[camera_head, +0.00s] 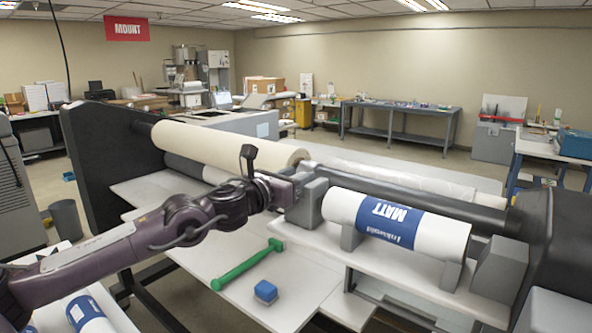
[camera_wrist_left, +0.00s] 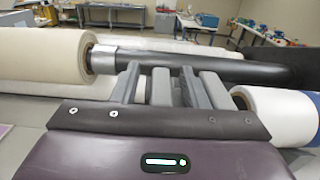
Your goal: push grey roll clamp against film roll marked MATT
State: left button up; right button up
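The white film roll (camera_head: 340,208) with the blue MATT band lies on grey cradles on a white shelf, right of centre. A grey clamp block (camera_head: 310,205) stands close to its left end; the wrist view shows the block (camera_wrist_left: 215,90) beside the roll (camera_wrist_left: 265,105), with little space between. I cannot tell whether they touch. Another grey block (camera_head: 502,268) stands off the roll's right end. My left gripper (camera_head: 288,190) is just left of the left block. Its fingers overlap grey parts in the wrist view, so its grip is unclear. My right gripper is out of view.
A cream roll (camera_head: 225,143) and a dark shaft (camera_head: 390,187) run behind my left gripper. A dark machine housing (camera_head: 565,245) closes the right side.

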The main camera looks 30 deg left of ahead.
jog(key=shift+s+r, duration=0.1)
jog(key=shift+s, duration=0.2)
pick_arm(q)
grip_shut()
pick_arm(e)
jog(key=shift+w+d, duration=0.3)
pick_arm(q)
jog(key=shift+d, duration=0.15)
